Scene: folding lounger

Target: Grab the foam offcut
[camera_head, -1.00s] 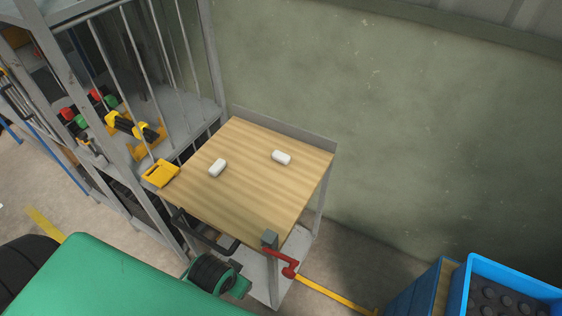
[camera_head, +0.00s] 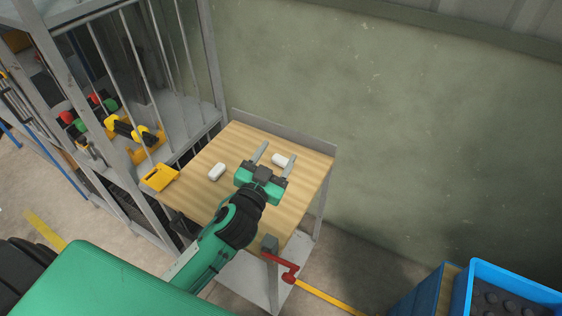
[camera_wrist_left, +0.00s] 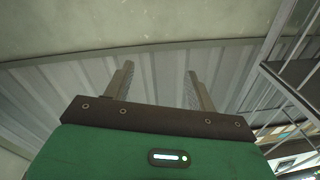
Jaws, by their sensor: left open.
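Two small white blocks with rounded edges lie on the wooden tabletop (camera_head: 200,197): a left one (camera_head: 217,172) and a right one (camera_head: 280,160). Both could be the foam offcut; I cannot tell them apart by material. My left gripper (camera_head: 277,154) is open and empty over the table. In the head view its fingertips appear on either side of the right white block, but the gap between them is unclear. In the left wrist view the open fingers (camera_wrist_left: 159,75) point at a ribbed surface, with no white block between them. My right gripper is not in view.
A yellow tray-like item (camera_head: 160,177) sits at the table's left edge. A metal rack (camera_head: 212,60) with bars stands at left. A red crank handle (camera_head: 287,270) is at the table's front corner. A blue crate (camera_head: 510,268) is at lower right.

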